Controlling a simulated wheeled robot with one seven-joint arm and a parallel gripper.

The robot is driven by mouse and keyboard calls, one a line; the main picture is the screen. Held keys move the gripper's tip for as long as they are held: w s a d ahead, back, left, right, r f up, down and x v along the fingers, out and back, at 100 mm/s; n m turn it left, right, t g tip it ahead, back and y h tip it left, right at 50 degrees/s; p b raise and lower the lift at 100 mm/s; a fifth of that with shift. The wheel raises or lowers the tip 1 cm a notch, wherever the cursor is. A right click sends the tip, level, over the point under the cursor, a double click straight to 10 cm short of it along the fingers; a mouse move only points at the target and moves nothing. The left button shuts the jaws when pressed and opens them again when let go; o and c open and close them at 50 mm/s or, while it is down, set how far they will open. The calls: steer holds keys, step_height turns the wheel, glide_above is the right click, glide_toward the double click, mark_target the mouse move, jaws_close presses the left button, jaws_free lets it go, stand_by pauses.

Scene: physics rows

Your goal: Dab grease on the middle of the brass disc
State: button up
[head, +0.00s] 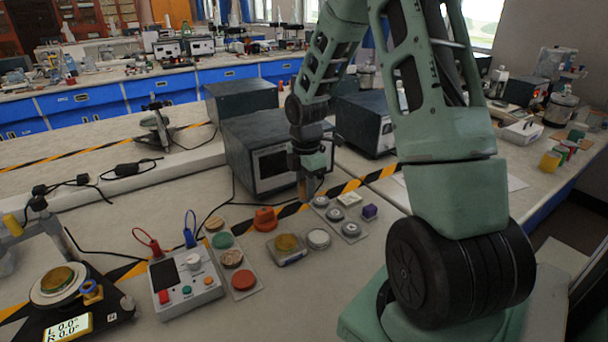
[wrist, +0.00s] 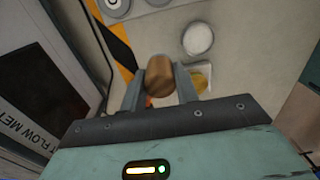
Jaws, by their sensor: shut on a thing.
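My gripper (head: 305,188) hangs above the bench, its fingers shut on a brown cylindrical dauber (wrist: 159,76), which is held clear of the bench. A brass-coloured disc (head: 287,243) lies on a small grey plate; in the wrist view this disc (wrist: 203,78) shows partly behind a finger. Another brass-coloured disc (head: 57,279) sits on a white round platform of the black device at the left. I cannot tell which one the task means. A round pot with a white top (head: 318,238) stands right of the nearer disc; it also shows in the wrist view (wrist: 198,38). No grease is discernible.
An orange knob-like piece (head: 265,219) stands behind the plated disc. A strip of coloured round pads (head: 232,258) and a meter box with leads (head: 185,283) lie left. A plate with grey discs (head: 340,215) and a purple cube (head: 370,211) lie right. Dark instrument boxes (head: 262,150) stand behind.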

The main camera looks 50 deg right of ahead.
steer(key=s+a+p, duration=0.2)
steer(key=s+p, duration=0.4)
steer(key=s, duration=0.1)
step_height(320, 180, down, 7)
steer(key=b, duration=0.5)
steer(key=shift+w+a+r+b, duration=0.1)
steer(key=shift+r+b, duration=0.1)
steer(key=shift+b, duration=0.2)
steer(key=shift+f, duration=0.55)
stand_by(1.7)
step_height(320, 180, up, 7)
steer(key=p, duration=0.6)
steer(key=shift+p, duration=0.3)
stand_by(0.3)
